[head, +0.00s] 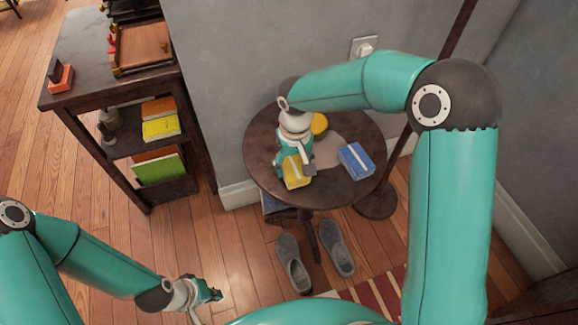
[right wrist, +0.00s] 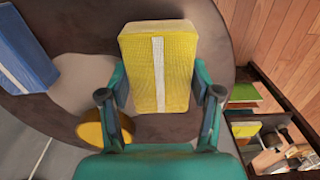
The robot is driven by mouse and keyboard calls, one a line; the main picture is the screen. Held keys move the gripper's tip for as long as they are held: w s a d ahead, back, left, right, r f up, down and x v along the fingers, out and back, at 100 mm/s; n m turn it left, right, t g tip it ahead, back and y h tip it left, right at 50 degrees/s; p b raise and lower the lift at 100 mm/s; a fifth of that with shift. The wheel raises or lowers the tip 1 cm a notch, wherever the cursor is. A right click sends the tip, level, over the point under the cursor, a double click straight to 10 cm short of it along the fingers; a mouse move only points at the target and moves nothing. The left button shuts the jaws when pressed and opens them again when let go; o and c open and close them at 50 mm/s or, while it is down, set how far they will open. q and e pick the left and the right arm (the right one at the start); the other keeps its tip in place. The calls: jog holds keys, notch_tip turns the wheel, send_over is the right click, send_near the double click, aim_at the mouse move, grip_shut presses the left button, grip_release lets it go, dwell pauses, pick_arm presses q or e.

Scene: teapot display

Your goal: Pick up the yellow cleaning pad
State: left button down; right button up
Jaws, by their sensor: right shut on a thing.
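The yellow cleaning pad (head: 295,172) is a block with a white stripe, at the front of the small round dark table (head: 262,165). In the right wrist view the pad (right wrist: 176,75) sits between the two fingers of my right gripper (right wrist: 160,92), which are closed on its sides. In the head view my right gripper (head: 298,160) comes down over the pad and hides part of it. I cannot tell whether the pad touches the tabletop. My left gripper (head: 208,296) is low on the left, over the wooden floor, far from the pad; its fingers are too small to read.
A blue pad (head: 356,161) lies on the table's right side. A round yellow thing (head: 319,124) is behind my right gripper. A dark shelf (head: 75,65) with books and trays stands left. Grey shoes (head: 293,262) are on the floor below the table.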

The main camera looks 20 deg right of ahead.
aim_at(293, 165)
notch_tip(293, 165, up, 19)
jog(key=p, duration=0.3)
jog(key=shift+p, duration=0.35)
